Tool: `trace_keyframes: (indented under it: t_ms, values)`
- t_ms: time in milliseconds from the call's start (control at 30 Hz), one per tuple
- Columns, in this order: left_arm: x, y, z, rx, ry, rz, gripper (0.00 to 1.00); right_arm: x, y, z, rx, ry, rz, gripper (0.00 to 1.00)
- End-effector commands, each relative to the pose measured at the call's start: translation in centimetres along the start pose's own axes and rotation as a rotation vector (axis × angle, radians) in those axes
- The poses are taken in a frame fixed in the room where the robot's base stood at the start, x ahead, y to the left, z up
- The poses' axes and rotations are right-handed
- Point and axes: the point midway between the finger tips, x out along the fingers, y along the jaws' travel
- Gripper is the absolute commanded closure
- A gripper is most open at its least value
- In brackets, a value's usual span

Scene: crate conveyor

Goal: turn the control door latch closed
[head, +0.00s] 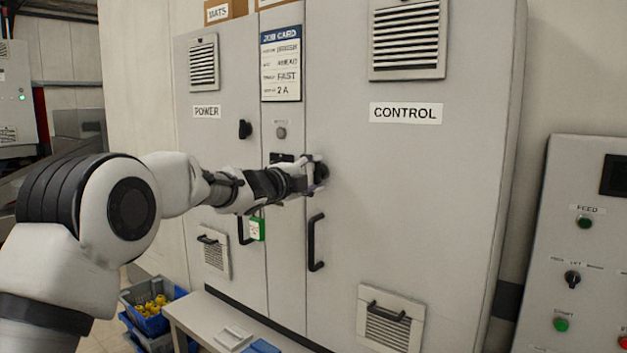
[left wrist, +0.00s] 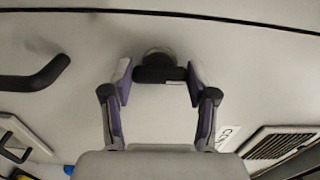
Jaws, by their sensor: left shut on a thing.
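The control door (head: 410,200) is the large grey cabinet door under the CONTROL label (head: 406,113); it looks shut. Its black latch (head: 322,171) is at the door's left edge, partly hidden by my gripper in the head view. My left gripper (head: 312,173) is at the latch, shut on it. In the left wrist view, the latch (left wrist: 160,74) is a short black bar on a round base, lying between the fingertips of my left gripper (left wrist: 160,82), its length running from one finger towards the other. My right gripper is not in view.
A black pull handle (head: 316,242) is on the control door below the latch. The power door (head: 215,150) with its own black latch (head: 245,129) is to the left. A green tag (head: 257,229) hangs under my forearm. A low bench (head: 190,312) stands in front.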

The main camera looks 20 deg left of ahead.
Motion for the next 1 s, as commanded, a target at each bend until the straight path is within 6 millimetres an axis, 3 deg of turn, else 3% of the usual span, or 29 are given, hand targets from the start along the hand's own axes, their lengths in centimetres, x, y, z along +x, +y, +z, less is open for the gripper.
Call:
trace_keyframes:
  t_ms: [533, 567, 600, 633, 1000]
  values:
    - [0.03, 0.12, -0.06, 0.031, 0.001, 0.002, 0.77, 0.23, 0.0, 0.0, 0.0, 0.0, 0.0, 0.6]
    - [0.03, 0.12, -0.06, 0.031, 0.001, 0.002, 0.35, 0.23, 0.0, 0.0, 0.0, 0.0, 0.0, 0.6]
    - [0.03, 0.12, -0.06, 0.031, 0.001, 0.002, 0.21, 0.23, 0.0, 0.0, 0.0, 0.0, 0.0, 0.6]
    - [0.03, 0.12, -0.06, 0.031, 0.001, 0.002, 0.17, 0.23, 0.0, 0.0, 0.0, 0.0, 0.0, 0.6]
    - [-0.4, 0.01, 0.03, 0.029, 0.0, 0.001, 0.17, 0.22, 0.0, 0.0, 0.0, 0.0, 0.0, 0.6]
